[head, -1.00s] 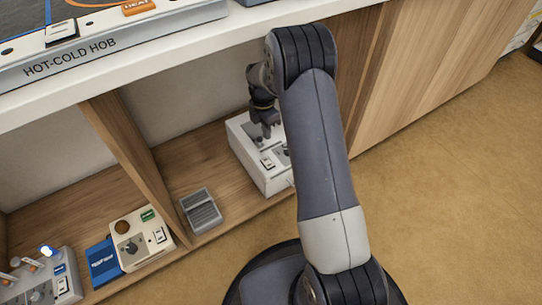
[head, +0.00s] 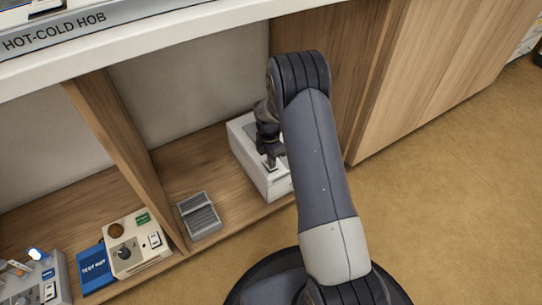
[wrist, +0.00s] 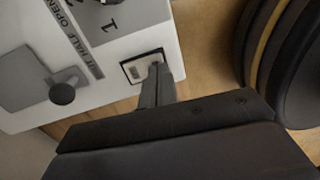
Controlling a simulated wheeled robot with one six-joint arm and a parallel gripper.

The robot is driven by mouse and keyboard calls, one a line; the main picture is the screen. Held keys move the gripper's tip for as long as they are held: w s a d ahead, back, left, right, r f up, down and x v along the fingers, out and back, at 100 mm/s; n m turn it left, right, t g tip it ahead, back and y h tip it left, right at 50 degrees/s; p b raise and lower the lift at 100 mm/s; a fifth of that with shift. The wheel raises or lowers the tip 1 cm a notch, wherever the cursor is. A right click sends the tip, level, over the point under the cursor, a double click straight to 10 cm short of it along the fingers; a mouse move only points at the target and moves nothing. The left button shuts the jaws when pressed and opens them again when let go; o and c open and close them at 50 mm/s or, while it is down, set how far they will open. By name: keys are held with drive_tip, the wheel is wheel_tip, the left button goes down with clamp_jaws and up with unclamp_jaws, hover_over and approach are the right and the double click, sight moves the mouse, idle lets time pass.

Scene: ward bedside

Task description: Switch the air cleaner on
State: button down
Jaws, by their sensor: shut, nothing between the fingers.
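A white box-shaped unit (head: 281,187) stands on the low wooden shelf, partly behind my arm; no name is readable, so I cannot confirm it is the air cleaner. In the wrist view its top (wrist: 145,18) has a grey flap with a round knob (wrist: 62,93), a label strip reading "HALF OPEN", a dial (wrist: 112,2) at the edge, and a framed rocker switch (wrist: 133,72). My gripper (head: 271,164) is shut and empty, pointing down at the unit. Its fingertips (wrist: 156,72) overlap the switch's right part. I cannot tell whether they touch or press it.
Left of the unit lie a grey ridged item (head: 200,215), a wooden divider (head: 125,160), a cream box with a dial (head: 137,243), a blue test mat (head: 96,268) and a grey device (head: 40,275). The hob counter (head: 150,42) overhangs the shelf. Floor is open at right.

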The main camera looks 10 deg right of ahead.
drive_tip(key=shift+f, duration=0.25)
drive_tip(key=shift+s+f, duration=0.15)
drive_tip(key=shift+f, duration=0.05)
idle(0.4)
drive_tip(key=shift+w+a+r, duration=0.2)
drive_tip(key=shift+w+r, duration=0.1)
drive_tip(key=shift+w, duration=0.45)
